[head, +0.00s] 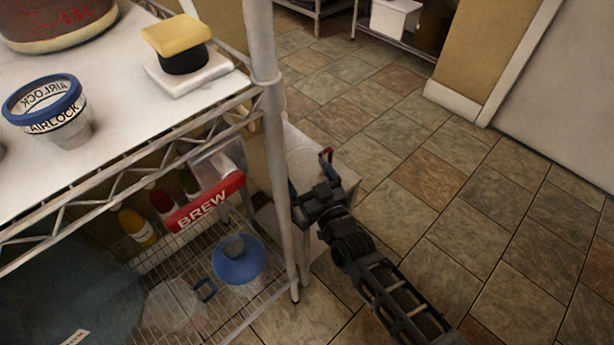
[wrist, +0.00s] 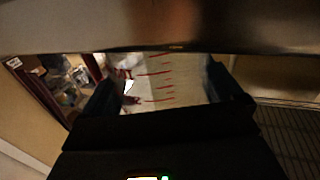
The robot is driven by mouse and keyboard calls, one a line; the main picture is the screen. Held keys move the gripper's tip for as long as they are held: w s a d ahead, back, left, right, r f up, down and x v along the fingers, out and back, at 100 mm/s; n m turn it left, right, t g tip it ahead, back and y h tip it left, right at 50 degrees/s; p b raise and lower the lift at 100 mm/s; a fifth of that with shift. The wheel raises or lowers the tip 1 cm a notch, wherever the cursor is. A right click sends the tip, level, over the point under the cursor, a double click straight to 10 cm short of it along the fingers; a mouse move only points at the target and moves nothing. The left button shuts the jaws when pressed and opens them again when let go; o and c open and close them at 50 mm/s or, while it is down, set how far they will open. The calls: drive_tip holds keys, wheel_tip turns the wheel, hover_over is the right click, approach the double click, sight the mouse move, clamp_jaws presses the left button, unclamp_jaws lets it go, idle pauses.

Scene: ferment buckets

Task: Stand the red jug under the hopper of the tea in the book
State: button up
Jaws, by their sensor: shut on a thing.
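My gripper (head: 318,197) is beside the shelf's front post in the head view, shut on a pale jug. The jug (head: 302,160) is partly hidden by the post and my gripper; a small red part, perhaps its handle, shows at its right. In the wrist view my gripper's dark fingers (wrist: 167,92) stand on either side of the pale jug wall (wrist: 172,75), which has red measuring marks. Its base and contents are hidden. I cannot make out a hopper or a book in either view.
A wire shelf unit fills the left, with a steel post (head: 268,130) near my gripper. A blue-rimmed AIRLOCK tub (head: 62,122) stands on top. Tiled floor is clear at right.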

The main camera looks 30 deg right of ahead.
drive_tip(key=shift+r, duration=0.1)
drive_tip(key=o, duration=0.7)
drive_tip(key=shift+s, duration=0.4)
drive_tip(key=s+p, duration=0.2)
drive_tip(key=s, duration=0.9)
drive_tip(key=shift+s, duration=0.1)
drive_tip(key=shift+s, duration=0.1)
